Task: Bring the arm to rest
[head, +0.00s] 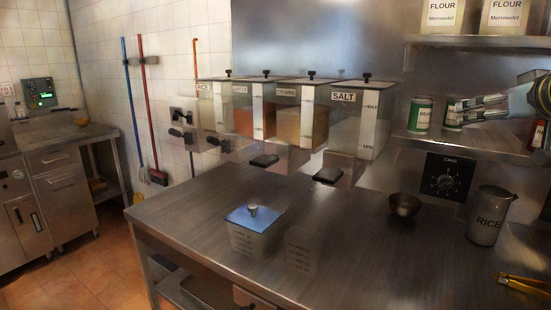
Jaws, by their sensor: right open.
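My right gripper (478,108) is at the right, level with the lower shelf, its fingers pointing left. It is open and looks empty. Its fingertips lie over a can (453,113) in the view and partly cover it. I cannot tell whether they touch it. A second can (420,114) with a green and white label stands just left of it. My left gripper is not in view.
Dispensers (300,115) hang behind. A steel shelf (470,142) runs below the gripper. Yellow-handled tongs (525,285) lie front right.

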